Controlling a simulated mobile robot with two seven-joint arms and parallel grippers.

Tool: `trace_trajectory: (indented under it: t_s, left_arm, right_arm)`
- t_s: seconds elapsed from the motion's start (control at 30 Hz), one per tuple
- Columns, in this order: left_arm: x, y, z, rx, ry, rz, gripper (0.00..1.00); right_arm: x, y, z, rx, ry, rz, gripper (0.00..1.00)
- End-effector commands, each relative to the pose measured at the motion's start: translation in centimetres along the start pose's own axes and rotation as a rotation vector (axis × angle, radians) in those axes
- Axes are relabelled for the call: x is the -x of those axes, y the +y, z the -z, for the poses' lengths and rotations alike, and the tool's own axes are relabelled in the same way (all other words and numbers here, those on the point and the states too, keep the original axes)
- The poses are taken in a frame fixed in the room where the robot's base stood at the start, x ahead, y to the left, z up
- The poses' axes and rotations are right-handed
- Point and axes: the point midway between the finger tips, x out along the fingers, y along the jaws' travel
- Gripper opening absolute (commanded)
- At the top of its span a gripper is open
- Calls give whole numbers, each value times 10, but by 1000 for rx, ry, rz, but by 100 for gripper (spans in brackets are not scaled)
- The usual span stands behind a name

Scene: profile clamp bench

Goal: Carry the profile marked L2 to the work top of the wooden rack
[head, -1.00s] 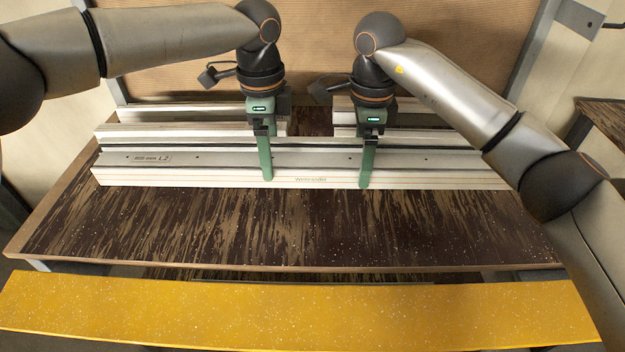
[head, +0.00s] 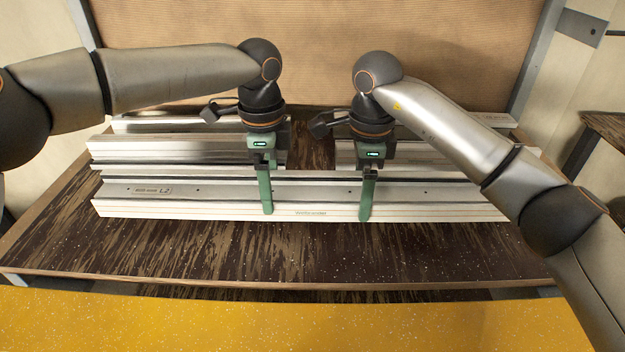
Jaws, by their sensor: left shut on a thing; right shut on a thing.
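The profile marked L2 (head: 225,190) is a long silver rail with a pale front strip, lying crosswise over the dark streaked bench top (head: 180,245). Its L2 plate is near its left end. My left gripper (head: 266,195) is shut on it left of its middle. My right gripper (head: 367,198) is shut on it right of its middle. Green fingers of both reach down over its front face. I cannot tell whether its underside touches the bench top. Which surface belongs to the wooden rack is not clear.
More silver rails lie behind L2, including one at the left (head: 165,147) and one at the right (head: 440,155). A brown ribbed panel (head: 320,50) stands behind them. A yellow speckled surface (head: 300,325) is in front. Another dark top (head: 608,128) shows at the far right.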

Motion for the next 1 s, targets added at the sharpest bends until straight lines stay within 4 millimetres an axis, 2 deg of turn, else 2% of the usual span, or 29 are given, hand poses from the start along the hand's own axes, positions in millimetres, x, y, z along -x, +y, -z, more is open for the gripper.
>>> trace_trajectory:
  t_s: [1.0]
  left_arm:
    - [-46,-1,0,2,2,5,0]
  right_arm:
    - [-47,0,0,2,-1,0,0]
